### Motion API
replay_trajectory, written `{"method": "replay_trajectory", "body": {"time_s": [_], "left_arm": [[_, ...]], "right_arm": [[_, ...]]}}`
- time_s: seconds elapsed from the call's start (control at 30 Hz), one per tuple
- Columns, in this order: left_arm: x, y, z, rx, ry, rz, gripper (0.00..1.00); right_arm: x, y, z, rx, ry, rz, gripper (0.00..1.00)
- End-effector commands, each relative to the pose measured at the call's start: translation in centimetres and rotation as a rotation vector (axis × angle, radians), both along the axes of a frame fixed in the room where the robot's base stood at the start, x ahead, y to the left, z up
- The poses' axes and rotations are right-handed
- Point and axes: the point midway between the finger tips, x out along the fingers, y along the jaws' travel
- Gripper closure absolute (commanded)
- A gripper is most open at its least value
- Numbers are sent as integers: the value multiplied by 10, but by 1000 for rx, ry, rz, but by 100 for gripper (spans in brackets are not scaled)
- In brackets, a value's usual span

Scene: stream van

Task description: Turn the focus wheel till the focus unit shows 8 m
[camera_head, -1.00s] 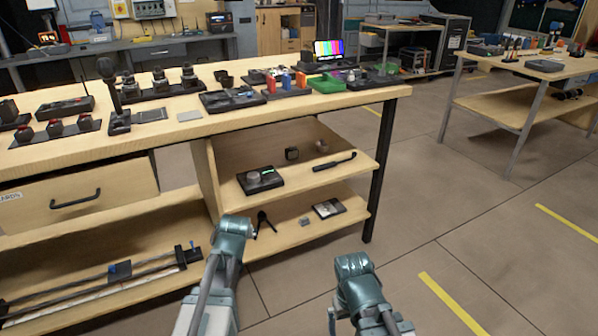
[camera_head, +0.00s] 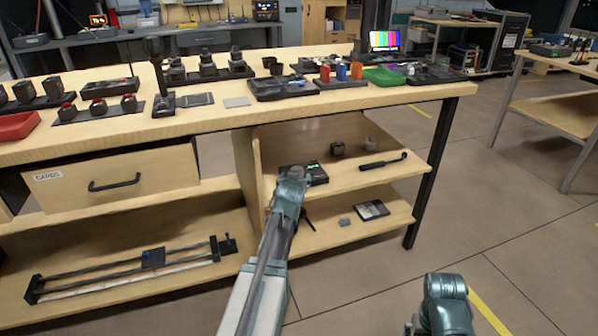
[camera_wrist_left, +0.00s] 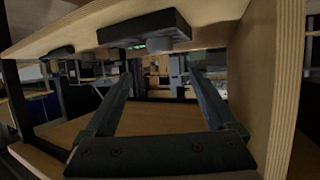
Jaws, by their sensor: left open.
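The focus unit (camera_head: 317,174) is a dark box with a small lit green display on the upper shelf under the bench. My left arm hides part of it in the head view, and the reading is too small to make out. In the left wrist view the dark unit (camera_wrist_left: 130,28) shows at the top, with its round grey focus wheel (camera_wrist_left: 168,45). My left gripper (camera_wrist_left: 160,70) is open and empty, its fingers pointing towards the unit and apart from the wheel. Its fingertips are hidden in the head view. My right gripper is out of view; only part of that arm shows.
An upright panel (camera_head: 245,160) bounds the shelf at the left. A black-handled tool (camera_head: 384,161) and small dark blocks (camera_head: 337,148) share the upper shelf (camera_head: 350,175). A flat dark case (camera_head: 371,210) lies on the shelf below. The bench top (camera_head: 200,118) overhangs, crowded with gear.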

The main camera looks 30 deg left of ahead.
Motion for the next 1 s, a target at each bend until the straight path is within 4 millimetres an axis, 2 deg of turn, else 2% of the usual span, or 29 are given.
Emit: {"method": "replay_trajectory", "body": {"time_s": [0.6,0.73,1.0], "left_arm": [[94,48,-46,0,1,0,9],[102,52,-49,0,1,0,9],[103,52,-48,0,1,0,9]], "right_arm": [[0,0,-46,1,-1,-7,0],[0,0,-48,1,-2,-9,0],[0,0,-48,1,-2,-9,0]]}}
